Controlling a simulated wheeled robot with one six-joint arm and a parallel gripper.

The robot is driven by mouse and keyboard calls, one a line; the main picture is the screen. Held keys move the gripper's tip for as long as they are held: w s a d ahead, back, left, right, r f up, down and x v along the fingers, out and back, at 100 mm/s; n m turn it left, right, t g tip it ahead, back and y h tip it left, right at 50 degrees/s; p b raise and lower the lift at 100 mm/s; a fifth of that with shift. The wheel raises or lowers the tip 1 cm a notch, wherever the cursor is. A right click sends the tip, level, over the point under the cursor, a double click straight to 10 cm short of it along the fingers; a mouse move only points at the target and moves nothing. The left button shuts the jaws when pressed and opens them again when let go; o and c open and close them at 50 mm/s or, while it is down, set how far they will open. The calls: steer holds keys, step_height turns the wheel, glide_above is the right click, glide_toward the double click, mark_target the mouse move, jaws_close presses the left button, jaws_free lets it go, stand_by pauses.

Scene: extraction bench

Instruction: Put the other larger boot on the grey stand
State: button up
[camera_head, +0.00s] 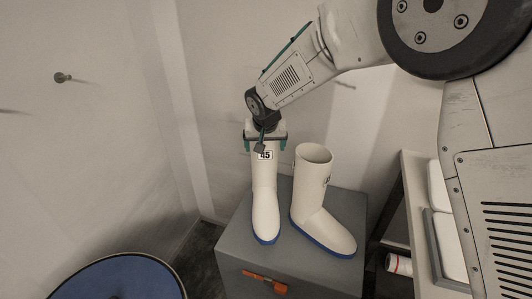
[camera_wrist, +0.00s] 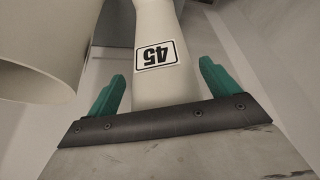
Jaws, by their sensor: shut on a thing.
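A tall white boot (camera_head: 265,192) with a blue sole and a "45" label is in my gripper (camera_head: 265,141), which is shut on its upper shaft. The label also shows in the wrist view on the boot (camera_wrist: 160,75), between the green fingers of my gripper (camera_wrist: 158,90). The boot is upright over the left part of the grey stand (camera_head: 240,238); I cannot tell whether its sole touches the top. A second white boot (camera_head: 316,205) with a blue sole stands upright on the stand to the right. Its label is partly turned away. It also shows at the left of the wrist view (camera_wrist: 35,55).
The stand's front has an orange handle (camera_head: 264,281). A round blue-topped thing (camera_head: 125,280) is at the lower left. A shelf or table (camera_head: 418,200) with white items stands at the right, with a white roll (camera_head: 398,264) below. Walls are close behind the stand.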

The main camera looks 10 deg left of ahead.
mark_target(266, 153)
steer(key=shift+w+d, duration=0.1)
steer(key=shift+w, duration=0.35)
steer(key=shift+f, duration=1.85)
steer(key=o, duration=1.8)
steer(key=shift+o, duration=0.2)
